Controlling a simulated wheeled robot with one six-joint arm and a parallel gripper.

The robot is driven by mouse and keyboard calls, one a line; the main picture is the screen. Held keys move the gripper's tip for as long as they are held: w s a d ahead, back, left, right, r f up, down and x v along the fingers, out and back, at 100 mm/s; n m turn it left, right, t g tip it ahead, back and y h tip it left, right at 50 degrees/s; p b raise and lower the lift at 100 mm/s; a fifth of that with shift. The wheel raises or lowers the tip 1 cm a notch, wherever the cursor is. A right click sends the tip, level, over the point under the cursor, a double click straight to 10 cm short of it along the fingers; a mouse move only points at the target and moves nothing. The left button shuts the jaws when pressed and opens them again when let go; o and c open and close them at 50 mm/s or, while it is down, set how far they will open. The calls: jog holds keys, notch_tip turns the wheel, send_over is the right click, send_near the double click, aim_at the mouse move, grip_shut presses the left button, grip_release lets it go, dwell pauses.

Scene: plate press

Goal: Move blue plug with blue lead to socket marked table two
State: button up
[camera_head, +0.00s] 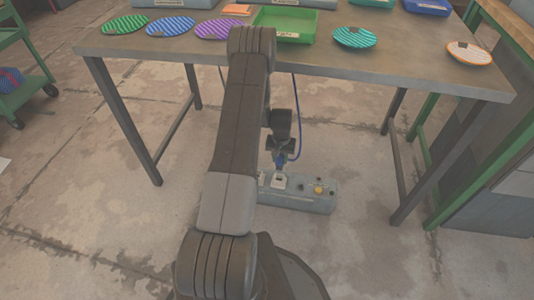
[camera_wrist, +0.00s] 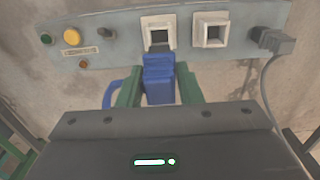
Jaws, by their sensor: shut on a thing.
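The blue plug (camera_wrist: 160,80) is between the green fingers of my gripper (camera_wrist: 159,84), which is shut on it. Its dark front end overlaps the lower edge of a white square socket (camera_wrist: 157,27); I cannot tell whether it has entered. A second white socket (camera_wrist: 211,29) beside it on the right is empty. The blue lead (camera_wrist: 113,97) loops out left of the plug. In the head view the blue lead (camera_head: 295,95) hangs from the table down to my gripper (camera_head: 281,154), just above the socket box (camera_head: 310,200). The socket markings are not readable.
A grey plug (camera_wrist: 272,41) with a grey lead sits at the box's right in the wrist view. A yellow button (camera_wrist: 71,37) and small knobs are at its left. The table (camera_head: 390,66) stands over the box, with plates and a green tray (camera_head: 318,24) on top.

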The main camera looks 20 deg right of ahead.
aim_at(280, 166)
jog(key=shift+f+b, duration=1.3)
jog(key=shift+f, duration=1.5)
jog(key=shift+b, duration=0.75)
jog(key=shift+f+b, duration=1.65)
jog(key=shift+f, duration=0.4)
jog(key=o, duration=1.1)
notch_tip(280, 166, up, 14)
jog(key=p, duration=0.4)
jog(key=shift+f+p, duration=0.1)
jog(key=shift+p, duration=0.2)
jog(key=shift+f, duration=0.1)
